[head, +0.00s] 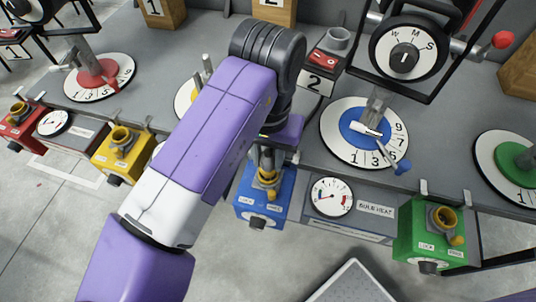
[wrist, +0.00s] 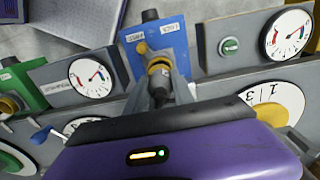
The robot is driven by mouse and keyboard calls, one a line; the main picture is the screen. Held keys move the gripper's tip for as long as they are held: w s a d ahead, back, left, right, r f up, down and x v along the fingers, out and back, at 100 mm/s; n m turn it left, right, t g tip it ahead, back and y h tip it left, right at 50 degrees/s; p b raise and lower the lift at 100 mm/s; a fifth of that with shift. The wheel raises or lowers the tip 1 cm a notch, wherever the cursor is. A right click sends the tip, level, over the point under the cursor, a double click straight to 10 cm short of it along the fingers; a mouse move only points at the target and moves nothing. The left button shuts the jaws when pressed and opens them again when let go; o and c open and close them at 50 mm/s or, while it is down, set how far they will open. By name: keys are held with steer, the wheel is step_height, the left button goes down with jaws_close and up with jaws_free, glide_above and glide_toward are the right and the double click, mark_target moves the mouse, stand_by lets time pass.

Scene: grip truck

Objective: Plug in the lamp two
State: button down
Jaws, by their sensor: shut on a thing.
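The blue socket box (head: 263,215) hangs at the bench's front edge, with a yellow socket (head: 268,178) on top. My gripper (head: 266,160) is directly above it, pointing down, shut on a dark grey plug-like piece. The piece lines up with the yellow socket; I cannot tell how far it sits inside. In the wrist view the blue box (wrist: 165,40) and yellow socket (wrist: 159,68) lie just beyond the dark grey plug (wrist: 180,90). A plate marked 2 (head: 315,82) with a red switch (head: 323,59) stands behind my gripper. My arm hides part of the bench.
A yellow box (head: 118,155) and a red box (head: 20,122) hang to the left, and a green box (head: 430,235) to the right. A blue numbered dial (head: 365,130) with a lever lies right of my gripper. A gauge (head: 332,197) sits beside the blue box.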

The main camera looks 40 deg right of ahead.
steer(key=shift+f+b, duration=0.65)
steer(key=shift+f, duration=0.5)
steer(key=c, duration=1)
jaws_free()
steer(key=shift+o, duration=0.5)
steer(key=shift+o, duration=1.2)
steer(key=shift+r+p, duration=2.4)
steer(key=shift+r, duration=0.15)
steer(key=shift+s+f, duration=0.1)
steer(key=shift+s, duration=0.05)
